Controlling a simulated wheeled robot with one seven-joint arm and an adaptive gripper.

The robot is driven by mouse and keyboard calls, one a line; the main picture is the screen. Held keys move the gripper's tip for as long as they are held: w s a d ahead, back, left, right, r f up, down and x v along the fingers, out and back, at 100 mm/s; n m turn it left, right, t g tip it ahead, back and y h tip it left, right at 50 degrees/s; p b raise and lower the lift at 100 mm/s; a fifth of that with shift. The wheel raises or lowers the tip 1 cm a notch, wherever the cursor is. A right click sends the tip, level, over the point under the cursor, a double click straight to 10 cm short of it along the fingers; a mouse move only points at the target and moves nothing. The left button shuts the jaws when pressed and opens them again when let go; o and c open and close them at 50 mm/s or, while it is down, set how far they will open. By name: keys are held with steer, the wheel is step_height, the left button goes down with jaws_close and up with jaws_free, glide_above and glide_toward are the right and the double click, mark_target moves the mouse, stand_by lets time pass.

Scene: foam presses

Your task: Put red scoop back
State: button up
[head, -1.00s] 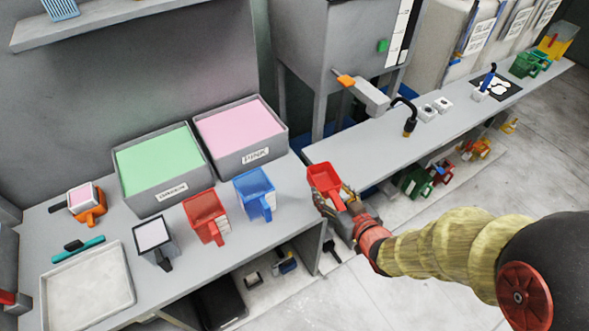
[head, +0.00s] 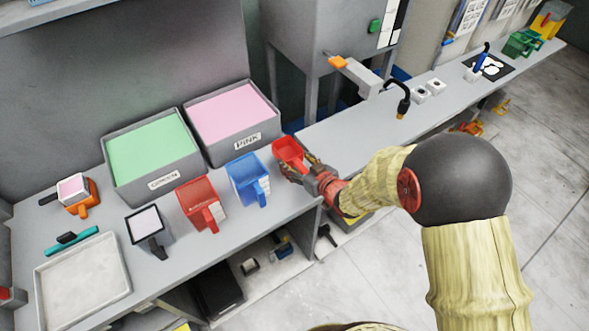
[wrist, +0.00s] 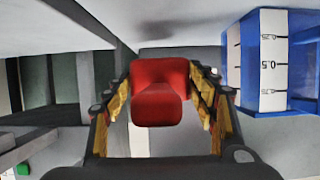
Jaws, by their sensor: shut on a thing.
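The red scoop (head: 288,149) is held in my gripper (head: 303,167) at the right end of the near counter, to the right of the blue measuring jug (head: 243,170). I cannot tell whether the scoop touches the counter. In the wrist view the red scoop (wrist: 159,90) fills the space between the two fingers of my gripper (wrist: 160,105), which press on it from both sides. The blue jug (wrist: 275,60) with its white scale stands close at the right there.
A red measuring jug (head: 202,204) and a dark container (head: 147,228) stand farther left. Bins of green foam (head: 152,150) and pink foam (head: 234,117) stand behind. A grey tray (head: 82,280) lies at left. The right counter (head: 345,130) has a bare stretch.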

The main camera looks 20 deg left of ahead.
mark_target(294, 167)
steer(key=shift+w+a+f, duration=0.35)
steer(key=shift+w+f, duration=0.15)
steer(key=shift+f, duration=0.25)
steer(key=shift+w+f+b, duration=0.15)
steer(key=shift+f+b, duration=0.55)
steer(key=shift+f, duration=0.85)
steer(key=shift+f, duration=0.1)
steer(key=shift+f, duration=0.15)
steer(key=o, duration=1.1)
steer(key=shift+o, duration=0.7)
steer(key=shift+r, duration=0.35)
steer(key=p+v, duration=0.2)
steer(key=v, duration=1)
steer(key=shift+f, duration=0.1)
